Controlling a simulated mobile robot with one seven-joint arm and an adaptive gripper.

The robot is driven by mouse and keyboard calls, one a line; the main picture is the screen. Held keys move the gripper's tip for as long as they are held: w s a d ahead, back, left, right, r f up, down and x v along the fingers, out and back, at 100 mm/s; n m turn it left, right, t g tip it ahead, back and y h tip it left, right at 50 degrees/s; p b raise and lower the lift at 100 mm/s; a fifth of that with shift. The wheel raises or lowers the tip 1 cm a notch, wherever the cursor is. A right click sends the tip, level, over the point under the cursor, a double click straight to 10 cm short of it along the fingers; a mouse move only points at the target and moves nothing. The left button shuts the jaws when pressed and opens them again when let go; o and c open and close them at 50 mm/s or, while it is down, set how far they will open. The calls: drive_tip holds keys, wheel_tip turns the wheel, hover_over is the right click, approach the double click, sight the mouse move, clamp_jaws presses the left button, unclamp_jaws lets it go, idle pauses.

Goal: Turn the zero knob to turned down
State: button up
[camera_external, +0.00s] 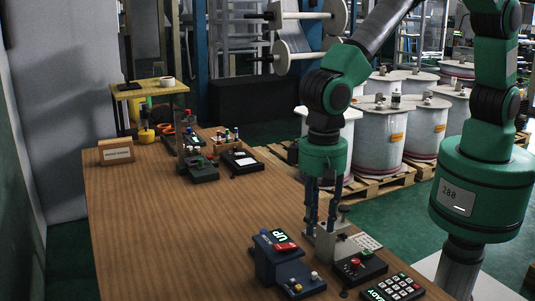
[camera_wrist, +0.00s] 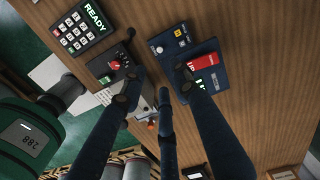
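My gripper (camera_external: 322,226) is at the front right of the wooden table, pointing down. In the wrist view its dark fingers (camera_wrist: 158,92) are spread apart, with nothing seen held between them. A pale grey device (camera_external: 330,243) stands right at the fingertips, partly hidden by them; it also shows between the fingers in the wrist view (camera_wrist: 146,104). A black box with a red knob (camera_external: 358,265) sits just in front of it, and also shows in the wrist view (camera_wrist: 116,65). No label reading zero is legible, so I cannot tell which knob is the zero knob or how it is turned.
A dark blue unit with a red and green UP display (camera_external: 281,241) stands close left of the fingers. A keypad reading READY (camera_external: 393,288) lies at the front right. Other devices (camera_external: 203,170) stand at the back. The table's middle left (camera_external: 170,225) is clear.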

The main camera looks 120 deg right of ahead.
sight(314, 273)
drive_tip(key=shift+f, duration=0.1)
wheel_tip(314, 273, down, 14)
drive_tip(key=b, duration=0.2)
drive_tip(key=shift+r+b, duration=0.2)
drive_tip(key=shift+b, duration=0.1)
idle(0.5)
clamp_jaws()
